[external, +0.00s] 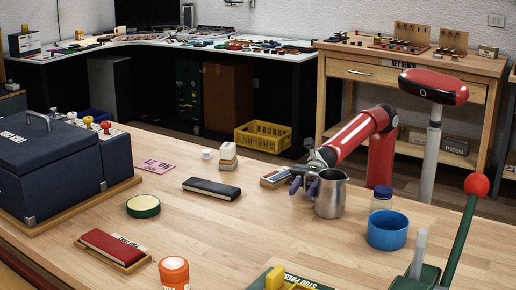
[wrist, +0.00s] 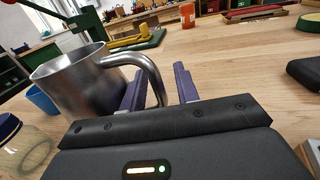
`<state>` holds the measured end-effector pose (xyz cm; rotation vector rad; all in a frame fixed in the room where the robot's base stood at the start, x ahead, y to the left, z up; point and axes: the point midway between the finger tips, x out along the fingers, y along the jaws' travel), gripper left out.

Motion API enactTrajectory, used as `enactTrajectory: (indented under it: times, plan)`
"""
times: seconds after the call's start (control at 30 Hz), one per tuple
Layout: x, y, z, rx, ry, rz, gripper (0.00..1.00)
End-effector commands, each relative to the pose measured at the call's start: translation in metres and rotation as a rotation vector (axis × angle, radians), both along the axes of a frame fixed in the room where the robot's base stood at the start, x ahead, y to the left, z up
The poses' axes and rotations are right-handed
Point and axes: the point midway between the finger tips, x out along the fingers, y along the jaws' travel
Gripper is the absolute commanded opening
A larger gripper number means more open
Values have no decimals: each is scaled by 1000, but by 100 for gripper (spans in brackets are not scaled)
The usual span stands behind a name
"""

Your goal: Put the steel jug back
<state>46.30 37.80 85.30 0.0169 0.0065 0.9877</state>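The steel jug (external: 331,197) appears to stand upright on the wooden table, beside a blue cup. In the wrist view the jug (wrist: 82,86) is at the left, its curved handle (wrist: 152,76) pointing toward my fingers. My gripper (external: 304,185) has purple fingers close to the jug's left side. In the wrist view my gripper (wrist: 160,88) is open, with a finger on each side of the handle's outer part. A gap shows between the handle and the right finger. Contact with the left finger cannot be told.
The blue cup (external: 388,231) and a lidded jar (external: 381,197) stand right of the jug. A green press with a red-knobbed lever (external: 461,225) stands front right. The table's middle is clear.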

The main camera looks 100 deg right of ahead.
Motion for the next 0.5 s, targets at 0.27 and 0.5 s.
enactTrajectory:
  times: [0.27, 0.5]
  plan:
    - [-9, -13, 4, -1, -4, -1, 31]
    - [-38, -58, 4, 0, -4, -3, 31]
